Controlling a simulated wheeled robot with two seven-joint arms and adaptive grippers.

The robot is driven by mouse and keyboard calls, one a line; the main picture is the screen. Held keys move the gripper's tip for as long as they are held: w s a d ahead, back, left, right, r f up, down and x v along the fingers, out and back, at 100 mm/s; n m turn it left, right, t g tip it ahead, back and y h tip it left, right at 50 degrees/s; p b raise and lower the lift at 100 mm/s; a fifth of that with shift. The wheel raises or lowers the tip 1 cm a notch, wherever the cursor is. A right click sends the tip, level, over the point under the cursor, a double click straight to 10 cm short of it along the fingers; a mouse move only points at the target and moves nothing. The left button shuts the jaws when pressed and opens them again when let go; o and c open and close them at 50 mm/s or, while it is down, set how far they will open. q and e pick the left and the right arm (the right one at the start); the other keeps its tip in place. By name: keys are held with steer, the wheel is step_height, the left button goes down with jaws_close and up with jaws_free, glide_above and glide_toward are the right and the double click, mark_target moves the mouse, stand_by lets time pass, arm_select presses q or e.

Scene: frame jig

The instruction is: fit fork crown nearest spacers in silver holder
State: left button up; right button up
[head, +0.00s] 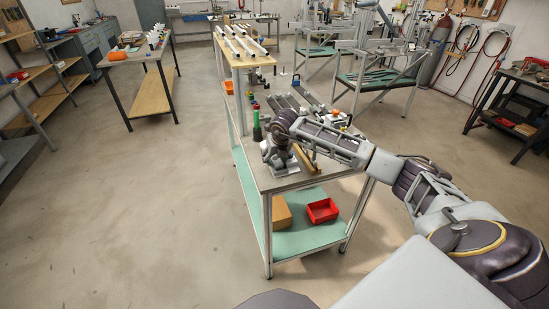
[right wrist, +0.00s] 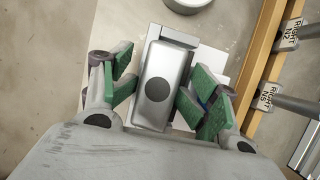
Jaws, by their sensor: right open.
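In the right wrist view a silver-grey block (right wrist: 163,88) with a dark round spot on top sits on a white plate (right wrist: 208,60). A grey bracket edge (right wrist: 180,36) shows at its far end. I cannot tell for sure whether the block is the fork crown or part of the silver holder. My right gripper (right wrist: 160,90) is open, with one green-padded finger pair on each side of the block and gaps visible between. In the head view my right gripper (head: 278,160) is over the near end of the workbench and hides what is under it. My left gripper is not in view.
A wooden rack (right wrist: 262,70) with labelled tubes stands right of the block. A round grey thing (right wrist: 188,4) is beyond it. In the head view a green bottle (head: 257,126) stands left of my gripper. A red bin (head: 322,210) and a cardboard box (head: 282,214) are on the lower shelf.

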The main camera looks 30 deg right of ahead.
steer(key=shift+s+d+f, duration=0.2)
steer(key=shift+s+f, duration=0.1)
steer(key=v, duration=1.2)
steer(key=shift+w+a+r, duration=0.2)
steer(key=shift+w+r, duration=0.05)
steer(key=shift+w, duration=0.05)
steer(key=shift+a, duration=0.1)
